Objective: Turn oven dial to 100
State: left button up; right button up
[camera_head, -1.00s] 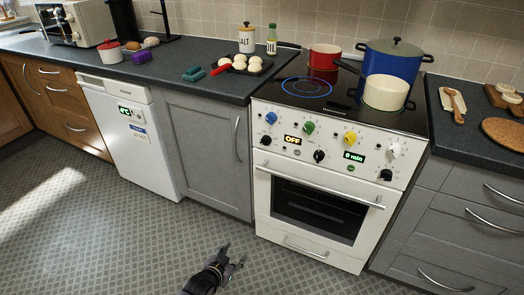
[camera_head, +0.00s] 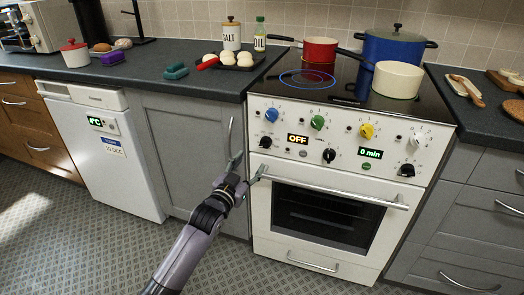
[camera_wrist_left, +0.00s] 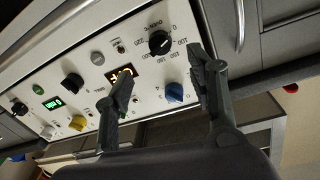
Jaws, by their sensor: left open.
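The oven dial is a black knob (camera_head: 265,142) at the left end of the white oven's (camera_head: 258,215) control panel, below the blue knob and beside a display reading OFF. In the left wrist view the black dial (camera_wrist_left: 160,42) has a ring of numbers around it; its exact setting is too small to read. My left gripper (camera_head: 247,166) is open and empty, below and left of the dial, near the left end of the oven door handle. In the left wrist view its fingertips (camera_wrist_left: 160,72) are spread, with the dial beyond the gap between them. My right gripper is not in view.
Blue (camera_head: 272,115), green (camera_head: 318,123) and yellow (camera_head: 367,131) knobs line the panel, with other black knobs (camera_head: 329,155). The door handle (camera_head: 335,186) sticks out below. A cream pan (camera_head: 398,80) and a blue pot (camera_head: 393,48) stand on the hob. The floor is clear.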

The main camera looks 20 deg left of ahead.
aim_at(262, 146)
pick_arm(q)
jog(key=w, duration=0.3)
jog(key=w+b, duration=0.1)
jog(key=w, duration=0.2)
jog(key=w+d+b, duration=0.1)
jog(key=w, duration=0.2)
jog(key=shift+w+d, duration=0.1)
jog(key=shift+w, duration=0.45)
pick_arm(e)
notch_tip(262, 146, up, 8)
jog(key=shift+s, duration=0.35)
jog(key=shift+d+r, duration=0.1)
pick_arm(q)
jog(key=c, duration=1.1)
jog(key=shift+c, duration=0.2)
jog(key=m+p, duration=0.4)
jog(key=m, duration=0.2)
jog(key=shift+r+m, duration=0.15)
jog(key=shift+m, duration=0.15)
jog(key=shift+m+g+p, duration=0.3)
jog(key=shift+m, duration=0.7)
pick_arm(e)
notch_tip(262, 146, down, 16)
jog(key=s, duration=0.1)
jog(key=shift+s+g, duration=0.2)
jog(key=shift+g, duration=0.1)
